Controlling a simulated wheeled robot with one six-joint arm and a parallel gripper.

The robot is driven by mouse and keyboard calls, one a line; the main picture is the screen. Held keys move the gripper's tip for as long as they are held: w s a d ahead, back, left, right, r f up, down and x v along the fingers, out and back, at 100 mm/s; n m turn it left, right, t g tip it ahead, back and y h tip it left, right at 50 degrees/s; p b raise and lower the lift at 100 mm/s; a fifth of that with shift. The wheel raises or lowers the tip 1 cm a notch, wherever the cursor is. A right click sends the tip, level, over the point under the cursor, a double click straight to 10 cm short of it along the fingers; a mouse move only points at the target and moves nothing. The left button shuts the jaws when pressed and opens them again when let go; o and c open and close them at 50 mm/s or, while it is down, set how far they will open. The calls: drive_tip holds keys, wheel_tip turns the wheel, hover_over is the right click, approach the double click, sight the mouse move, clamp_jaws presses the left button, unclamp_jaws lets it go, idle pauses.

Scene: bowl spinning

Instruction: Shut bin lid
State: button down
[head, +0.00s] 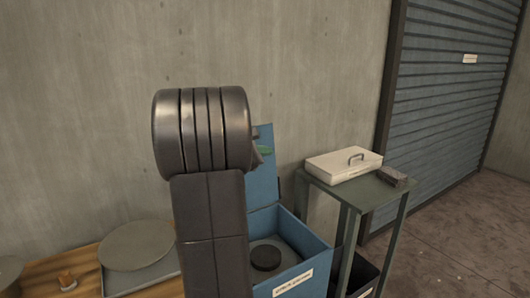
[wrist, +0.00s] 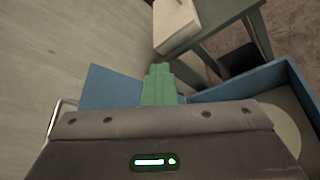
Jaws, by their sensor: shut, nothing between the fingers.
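The blue bin (head: 313,258) stands right of centre in the head view, partly hidden by my arm. Its lid (head: 264,185) is open and stands upright at the back, against the wall side. In the wrist view the lid (wrist: 112,88) is at the left and the bin's wall (wrist: 270,80) at the right. My gripper (wrist: 160,72) is shut and empty, its green fingers together between lid and bin wall. In the head view only a bit of green shows in front of the lid's upper part. I cannot tell whether the fingers touch the lid.
A grey disc with a black puck (head: 266,258) lies inside the bin. A green side table (head: 345,194) to the right holds a white lidded box (head: 343,166) and a dark block (head: 392,177). A wooden bench with a round plate (head: 137,246) is at left. Open floor lies far right.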

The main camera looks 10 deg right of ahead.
drive_tip(key=c, duration=1.5)
unclamp_jaws()
drive_tip(key=v, duration=1.3)
drive_tip(key=shift+s+a+r+b, duration=0.15)
drive_tip(key=shift+s+a+b, duration=0.05)
drive_tip(key=shift+a+b, duration=0.2)
